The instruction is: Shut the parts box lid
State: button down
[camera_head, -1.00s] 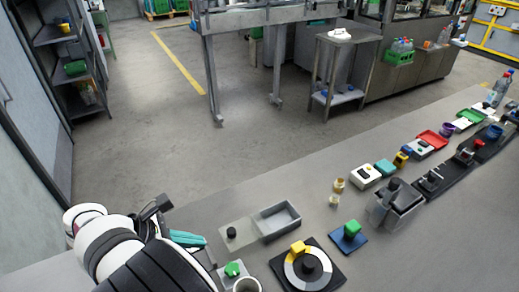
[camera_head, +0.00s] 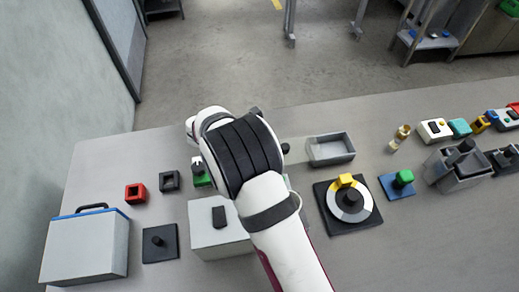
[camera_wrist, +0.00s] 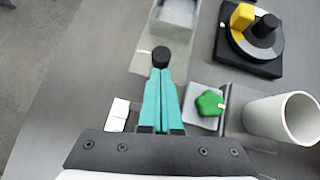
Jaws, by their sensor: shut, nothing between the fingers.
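The parts box, an open grey tray (camera_head: 331,150), stands near the table's far edge; its near end shows at the top of the wrist view (camera_wrist: 176,14). Its flat grey lid (camera_wrist: 143,61) lies slid out to the left of the opening in the head view, so the box is open. A black knob (camera_wrist: 160,57) stands on the lid; it partly shows in the head view (camera_head: 285,148). My gripper (camera_wrist: 161,73) is shut and empty, its turquoise fingertips right at the knob; contact cannot be told. My arm hides the gripper in the head view.
A green star-shaped knob (camera_wrist: 209,103) and a white cup (camera_wrist: 282,118) are right of my fingers in the wrist view. A dial with a yellow block (camera_head: 349,198) stands in front of the box. A white case (camera_head: 85,248) is at left.

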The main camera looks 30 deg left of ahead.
aim_at(310, 150)
jog(key=shift+w, duration=0.1)
jog(key=w+d, duration=0.8)
jog(key=shift+d, duration=0.1)
dwell(0.3)
